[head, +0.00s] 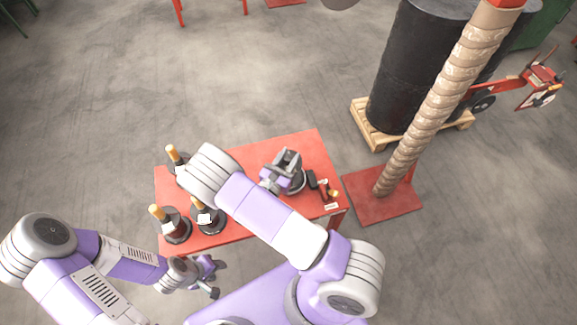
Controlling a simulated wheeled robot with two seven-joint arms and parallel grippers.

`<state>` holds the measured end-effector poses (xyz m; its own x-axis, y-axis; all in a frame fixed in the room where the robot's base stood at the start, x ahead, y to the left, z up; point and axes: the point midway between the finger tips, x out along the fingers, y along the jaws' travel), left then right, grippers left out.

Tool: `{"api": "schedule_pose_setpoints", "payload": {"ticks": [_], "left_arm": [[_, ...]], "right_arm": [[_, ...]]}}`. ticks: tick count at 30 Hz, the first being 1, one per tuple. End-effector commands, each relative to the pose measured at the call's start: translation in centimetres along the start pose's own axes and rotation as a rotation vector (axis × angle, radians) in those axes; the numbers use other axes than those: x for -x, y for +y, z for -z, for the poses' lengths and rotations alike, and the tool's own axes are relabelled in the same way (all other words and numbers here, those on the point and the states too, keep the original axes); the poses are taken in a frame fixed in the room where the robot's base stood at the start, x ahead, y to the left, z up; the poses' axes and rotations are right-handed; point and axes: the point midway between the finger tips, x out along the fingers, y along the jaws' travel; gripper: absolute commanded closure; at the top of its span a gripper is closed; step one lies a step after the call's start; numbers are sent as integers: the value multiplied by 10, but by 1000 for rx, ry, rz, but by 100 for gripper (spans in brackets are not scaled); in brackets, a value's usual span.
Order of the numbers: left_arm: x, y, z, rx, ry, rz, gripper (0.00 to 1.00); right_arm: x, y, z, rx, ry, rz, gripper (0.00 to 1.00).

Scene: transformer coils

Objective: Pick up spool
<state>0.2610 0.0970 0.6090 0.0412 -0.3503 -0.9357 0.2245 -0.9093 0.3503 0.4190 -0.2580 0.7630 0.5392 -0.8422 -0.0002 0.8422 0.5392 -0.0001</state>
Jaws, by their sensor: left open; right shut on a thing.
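Several dark spools with black flanges stand on the red table (258,152). One spool (176,226) with an orange top is at the front left corner, another spool (207,218) is just right of it, and a third spool (173,154) is at the back left, partly covered by my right arm. My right gripper (277,178) is over the right part of the table, shut on a dark, round-based spool (297,184), which it partly hides. My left gripper (212,279) is open and empty, in front of the table's front edge.
Small dark and red items (328,190) lie at the table's right end. A tall wrapped brown column (432,112) on a red base stands right of the table. Behind it, a large black cylinder (412,65) stands on a wooden pallet (374,137). The floor left of the table is clear.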

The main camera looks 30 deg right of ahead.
Motion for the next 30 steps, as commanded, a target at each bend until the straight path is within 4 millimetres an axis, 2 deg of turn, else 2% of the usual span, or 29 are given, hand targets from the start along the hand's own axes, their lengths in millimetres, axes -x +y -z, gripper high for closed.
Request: {"api": "schedule_pose_setpoints", "payload": {"ticks": [1, 2, 10, 13, 24, 28, 30], "left_arm": [[0, 0, 0, 0, 0, 0, 57], [0, 0, 0, 0, 0, 0, 57], [0, 0, 0, 0, 0, 0, 57], [3, 1, 0, 0, 0, 0, 57], [30, 11, -1, 0, 0, 0, 57], [35, 13, -2, 0, 0, 0, 57], [36, 14, -2, 0, 0, 0, 57]], "right_arm": [[0, 0, 0, 0, 0, 0, 96], [0, 0, 0, 0, 0, -1, 100], [0, 0, 0, 0, 0, -1, 100], [0, 0, -7, -2, 0, -1, 100], [0, 0, -79, -4, -1, -1, 100], [3, 4, -94, 1, -4, -28, 100], [10, 13, -98, 7, -11, -98, 100]]}}
